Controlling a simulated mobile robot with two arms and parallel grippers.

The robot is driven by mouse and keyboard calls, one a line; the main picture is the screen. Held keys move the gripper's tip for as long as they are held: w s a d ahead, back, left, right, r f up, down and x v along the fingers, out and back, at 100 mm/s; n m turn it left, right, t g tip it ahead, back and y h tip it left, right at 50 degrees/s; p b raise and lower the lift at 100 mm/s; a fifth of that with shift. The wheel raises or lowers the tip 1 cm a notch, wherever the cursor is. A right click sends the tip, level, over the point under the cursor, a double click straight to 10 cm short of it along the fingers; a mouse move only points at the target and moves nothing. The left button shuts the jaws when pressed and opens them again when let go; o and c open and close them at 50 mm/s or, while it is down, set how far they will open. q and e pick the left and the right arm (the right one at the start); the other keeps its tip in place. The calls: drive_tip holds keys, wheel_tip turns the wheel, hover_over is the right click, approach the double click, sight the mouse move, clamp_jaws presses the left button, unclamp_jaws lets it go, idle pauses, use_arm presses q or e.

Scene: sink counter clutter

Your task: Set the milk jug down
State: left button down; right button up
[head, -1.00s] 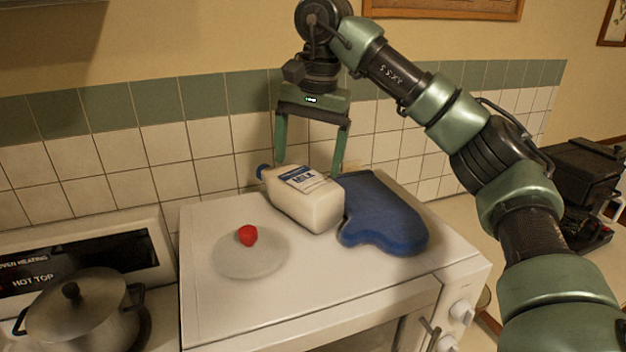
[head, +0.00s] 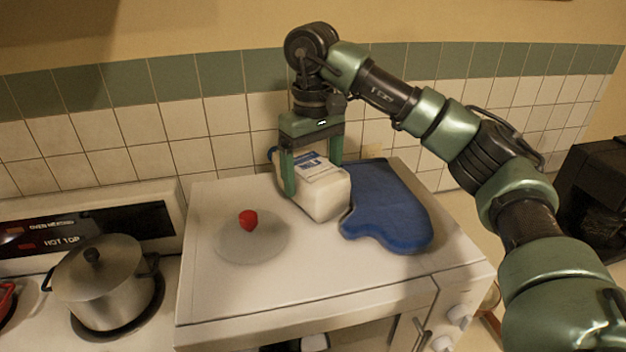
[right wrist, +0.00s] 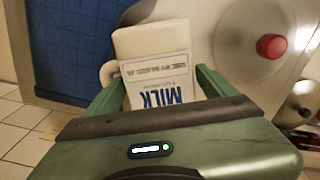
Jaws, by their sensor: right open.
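The white milk jug (head: 322,190) with a blue-and-white label lies on its side on the white counter top (head: 300,285). In the right wrist view the jug (right wrist: 150,42) shows between the fingers, its label reading MILK. My right gripper (head: 312,178) is open, with one finger on each side of the jug; I cannot tell whether either finger touches it. The gripper also shows in the right wrist view (right wrist: 160,90). It hides part of the jug's cap end. My left gripper is not in view.
A blue oven mitt (head: 388,205) lies right beside the jug. A lidded pot (head: 105,285) stands on the stove at the far left. The counter's front is clear.

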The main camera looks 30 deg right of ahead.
drive_tip(key=shift+w+f+p, duration=0.1)
drive_tip(key=shift+f+p, duration=0.2)
drive_tip(key=shift+f, duration=0.95)
drive_tip(key=c, duration=1.8)
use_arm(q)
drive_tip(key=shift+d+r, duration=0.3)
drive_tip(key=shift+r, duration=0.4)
use_arm(e)
drive_tip(key=shift+w+r, duration=0.1)
drive_tip(key=shift+r, duration=0.05)
drive_tip(key=shift+c, duration=0.2)
